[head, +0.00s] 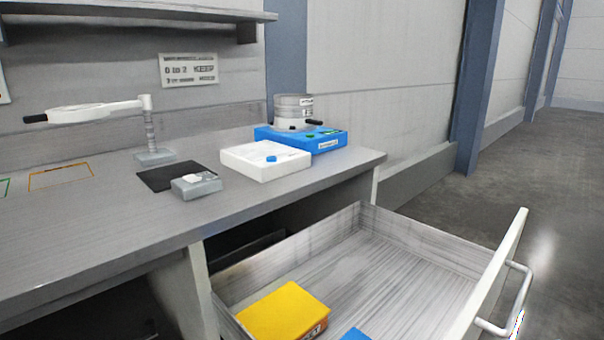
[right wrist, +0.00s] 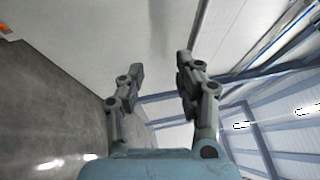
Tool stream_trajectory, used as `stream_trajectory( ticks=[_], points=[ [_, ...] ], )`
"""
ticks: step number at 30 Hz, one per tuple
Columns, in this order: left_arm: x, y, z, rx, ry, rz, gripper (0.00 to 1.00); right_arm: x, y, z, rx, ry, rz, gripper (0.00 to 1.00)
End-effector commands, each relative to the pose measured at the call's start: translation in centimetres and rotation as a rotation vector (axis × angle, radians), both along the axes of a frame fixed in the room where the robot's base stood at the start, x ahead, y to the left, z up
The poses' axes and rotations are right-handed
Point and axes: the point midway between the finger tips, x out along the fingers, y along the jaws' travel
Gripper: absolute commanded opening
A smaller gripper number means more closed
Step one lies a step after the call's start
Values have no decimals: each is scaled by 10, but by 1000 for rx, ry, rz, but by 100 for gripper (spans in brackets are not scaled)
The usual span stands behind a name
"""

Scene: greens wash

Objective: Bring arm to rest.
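My right gripper (right wrist: 160,80) shows in the right wrist view. Its two fingers stand apart with nothing between them. Behind them are a pale wall, the grey floor and the roof beams, with no object near the fingertips. Neither gripper shows in the head view, and my left gripper is in no frame.
A drawer (head: 440,240) stands pulled out from the grey workbench (head: 90,230), holding a yellow box (head: 284,310) and part of a blue thing (head: 355,334). On the bench are a white box (head: 265,160), a blue device (head: 325,142) and a magnifier lamp (head: 95,110). Floor at right is clear.

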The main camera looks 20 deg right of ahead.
Motion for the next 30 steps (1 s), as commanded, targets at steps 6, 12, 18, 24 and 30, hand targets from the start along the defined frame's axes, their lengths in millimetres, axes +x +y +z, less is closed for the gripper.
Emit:
stream_trajectory(
  ticks=[6, 12, 18, 24, 30],
  points=[
    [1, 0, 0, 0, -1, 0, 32, 2, 46, -175, -378, 549, -25, 34],
    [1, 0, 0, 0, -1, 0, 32, -68, 117, -310, -821, 1071, 309, 34],
    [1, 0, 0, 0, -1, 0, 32, -186, 152, -370, -1203, 1369, 841, 34],
    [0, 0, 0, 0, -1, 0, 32, -231, 148, -377, -1410, 1403, 1153, 34],
    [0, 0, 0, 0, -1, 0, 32, -232, 148, -377, -1435, 1390, 1175, 34]
  ],
)
